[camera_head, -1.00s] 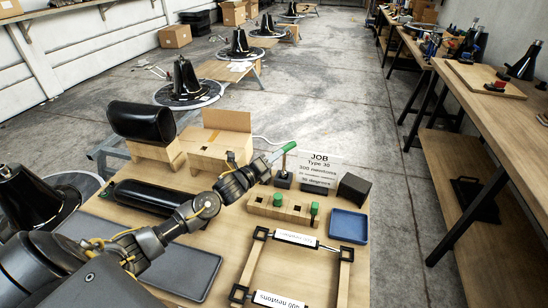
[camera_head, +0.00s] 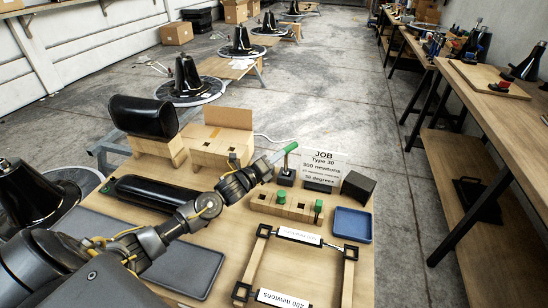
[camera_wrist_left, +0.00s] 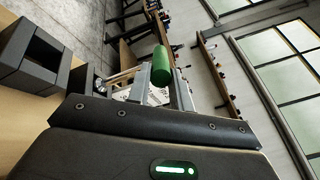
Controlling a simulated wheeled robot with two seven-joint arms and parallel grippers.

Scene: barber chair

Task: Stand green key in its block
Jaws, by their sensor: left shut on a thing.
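My left gripper (camera_head: 274,160) is shut on a green key (camera_head: 288,148), held tilted above the back of the wooden bench. The key's green end (camera_wrist_left: 162,66) shows between the fingers in the left wrist view. A long low wooden block (camera_head: 268,207) lies below and to the right of the gripper. One green-topped key (camera_head: 281,197) and another green key (camera_head: 318,206) stand in it. A taller light wooden block (camera_head: 222,147) with dark holes stands to the left of the gripper. My right gripper is out of view.
A blue tray (camera_head: 353,224), black block (camera_head: 358,187) and JOB sign (camera_head: 322,167) stand right of the gripper. A wooden frame (camera_head: 262,250) with labels lies in front. A black roll (camera_head: 155,195) lies left. A dark square-holed part (camera_wrist_left: 40,62) is near the wrist.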

